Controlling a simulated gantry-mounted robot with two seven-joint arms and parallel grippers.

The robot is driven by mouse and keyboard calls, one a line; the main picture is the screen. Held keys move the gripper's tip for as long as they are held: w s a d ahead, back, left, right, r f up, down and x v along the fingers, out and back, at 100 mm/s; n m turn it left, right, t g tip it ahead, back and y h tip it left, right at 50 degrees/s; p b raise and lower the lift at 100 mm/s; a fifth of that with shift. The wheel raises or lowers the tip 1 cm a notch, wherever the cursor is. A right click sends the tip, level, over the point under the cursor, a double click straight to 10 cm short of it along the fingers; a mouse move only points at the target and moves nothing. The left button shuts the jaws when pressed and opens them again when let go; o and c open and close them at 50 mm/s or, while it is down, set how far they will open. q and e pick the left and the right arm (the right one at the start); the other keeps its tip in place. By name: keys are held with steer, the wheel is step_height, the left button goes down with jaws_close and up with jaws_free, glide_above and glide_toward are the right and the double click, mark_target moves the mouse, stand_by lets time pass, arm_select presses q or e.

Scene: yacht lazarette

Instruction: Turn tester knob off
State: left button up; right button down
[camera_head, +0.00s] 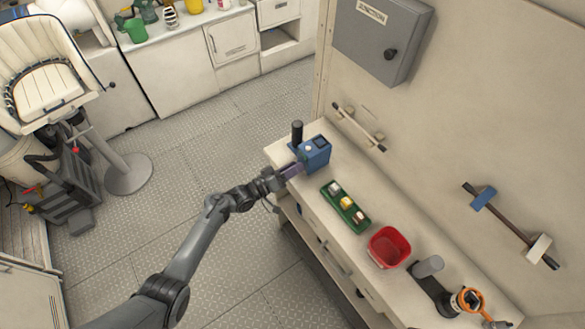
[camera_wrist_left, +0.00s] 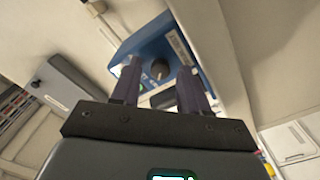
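The blue tester (camera_head: 315,152) stands at the far left end of the bench (camera_head: 281,150). In the left wrist view the tester (camera_wrist_left: 147,40) fills the upper middle, and its dark round knob (camera_wrist_left: 160,69) shows between my fingers. My left gripper (camera_head: 295,170) is at the tester's front face. In the left wrist view its two purple-grey fingers (camera_wrist_left: 162,82) are spread apart with a gap between them. The knob appears beyond the fingertips; I cannot tell whether they touch it. The knob's setting is not readable. My right gripper is not in view.
A black cylinder (camera_head: 297,132) stands beside the tester. A green tray (camera_head: 345,206) with small items and a red bin (camera_head: 388,247) are farther along the bench. A grey junction box (camera_head: 382,35) hangs on the wall above. The floor (camera_head: 200,150) left of the bench is open.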

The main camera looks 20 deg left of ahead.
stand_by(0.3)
arm_select(q)
steer(key=shift+s+a, duration=0.15)
steer(key=shift+s, duration=0.1)
steer(key=v, duration=1)
steer(key=shift+s+a, duration=0.1)
